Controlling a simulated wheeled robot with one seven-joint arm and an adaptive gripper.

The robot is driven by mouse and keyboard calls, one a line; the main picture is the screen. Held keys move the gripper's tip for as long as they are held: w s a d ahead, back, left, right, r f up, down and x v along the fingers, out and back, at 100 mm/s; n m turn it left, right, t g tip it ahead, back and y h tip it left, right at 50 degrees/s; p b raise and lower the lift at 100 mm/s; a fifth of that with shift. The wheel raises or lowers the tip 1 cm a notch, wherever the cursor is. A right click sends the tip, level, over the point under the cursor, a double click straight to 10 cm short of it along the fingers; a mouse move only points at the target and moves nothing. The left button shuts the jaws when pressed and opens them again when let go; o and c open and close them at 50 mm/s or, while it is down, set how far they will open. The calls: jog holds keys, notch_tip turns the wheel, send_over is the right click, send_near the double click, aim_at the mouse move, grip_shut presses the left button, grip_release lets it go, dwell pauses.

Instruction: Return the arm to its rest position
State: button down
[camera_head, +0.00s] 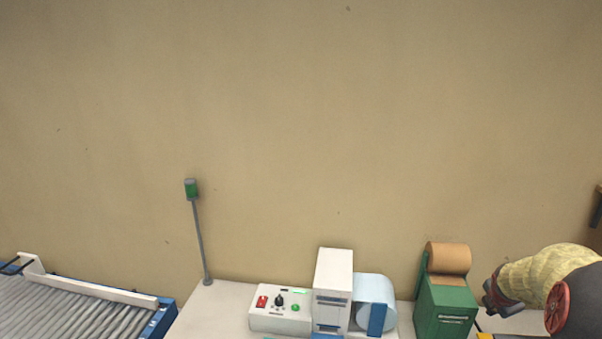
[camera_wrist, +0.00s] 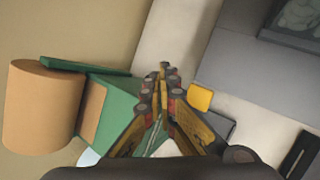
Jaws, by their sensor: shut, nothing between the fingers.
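My gripper (camera_wrist: 163,72) shows in the wrist view with its two yellow and dark fingers together at the tips and nothing between them. It is in front of the green dispenser (camera_wrist: 116,112) and the pale table top (camera_wrist: 180,45). In the head view my arm comes in at the lower right edge in a pale yellow sleeve. Its dark end is just right of the green dispenser (camera_head: 446,308); the fingers cannot be made out there.
A brown roll (camera_head: 449,258) sits on the dispenser. Left of it stand a white machine (camera_head: 334,280) with a pale blue roll (camera_head: 374,300), a control box (camera_head: 280,315) and a signal pole (camera_head: 199,240). A roller conveyor (camera_head: 70,312) is far left. The wall above is bare.

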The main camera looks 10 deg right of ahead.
jog(key=s+a+f+m+g+y, duration=0.2)
jog(key=s+a+m+g, duration=0.1)
jog(key=s+a+m, duration=0.95)
jog(key=s+a+r+m+t+y+b, duration=0.1)
jog(key=s+a+r+m, duration=0.1)
jog(key=a, duration=0.8)
jog(key=s+a+r+m+t+y+b, duration=0.1)
jog(key=s+a+r, duration=0.3)
jog(key=a, duration=0.7)
jog(key=s+a+r+m+t+y+b, duration=0.1)
jog(key=s+a+r+m+b, duration=0.1)
jog(key=a, duration=0.9)
jog(key=shift+s+r+m+t+b, duration=0.4)
jog(key=shift+s+r+b, duration=0.3)
jog(key=shift+r, duration=0.45)
jog(key=shift+s, duration=0.1)
